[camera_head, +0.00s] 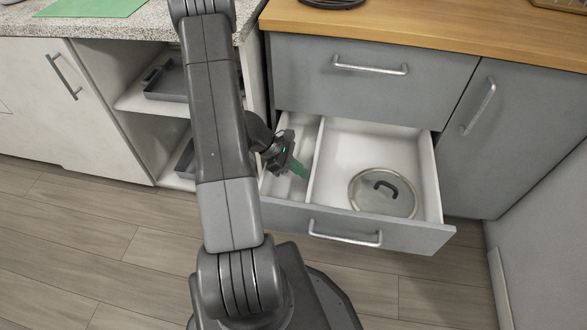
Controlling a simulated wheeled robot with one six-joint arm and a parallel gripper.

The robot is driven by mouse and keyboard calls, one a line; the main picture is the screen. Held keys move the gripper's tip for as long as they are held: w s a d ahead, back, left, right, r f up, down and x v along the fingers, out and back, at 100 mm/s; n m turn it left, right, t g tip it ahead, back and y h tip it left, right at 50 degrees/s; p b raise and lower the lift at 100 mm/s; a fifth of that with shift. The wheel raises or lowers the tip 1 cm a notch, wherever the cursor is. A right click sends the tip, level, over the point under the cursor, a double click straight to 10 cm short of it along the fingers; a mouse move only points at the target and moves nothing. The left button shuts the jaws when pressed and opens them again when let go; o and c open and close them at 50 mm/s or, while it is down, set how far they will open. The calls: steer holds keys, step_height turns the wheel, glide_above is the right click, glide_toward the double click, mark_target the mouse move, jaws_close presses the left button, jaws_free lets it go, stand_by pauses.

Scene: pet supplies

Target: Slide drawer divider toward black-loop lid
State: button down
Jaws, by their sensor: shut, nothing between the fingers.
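The lower drawer (345,228) stands open, with a white inside. A thin white divider (315,162) runs front to back inside it, left of the middle, and splits it into a narrow left and a wide right compartment. The lid (366,204), a round flat disc with a black loop handle (385,187), lies in the right compartment near the front.
The wooden counter (440,32) and a closed upper drawer (368,80) are above and behind. A cabinet with open shelves holding grey trays (167,82) stands at the left. The right compartment is bare between divider and lid. My arm hides part of the drawer's left side.

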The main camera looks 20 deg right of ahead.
steer(key=shift+s+d, duration=0.1)
steer(key=shift+d, duration=0.05)
steer(key=s+d+b, duration=0.2)
steer(key=d, duration=0.1)
steer(key=s+d+b, duration=0.1)
steer(key=d, duration=0.1)
steer(key=shift+s+d+f+b, duration=0.15)
steer(key=shift+d+b, duration=0.05)
steer(key=shift+b, duration=0.1)
steer(key=shift+s+d, duration=0.2)
steer(key=shift+d, duration=0.15)
steer(key=shift+w+a, duration=0.3)
steer(key=shift+a, duration=0.15)
steer(key=a+f+p+v, duration=0.1)
steer(key=p+v, duration=0.2)
steer(key=v, duration=0.9)
steer(key=shift+w+a, duration=0.2)
steer(key=shift+w, duration=0.15)
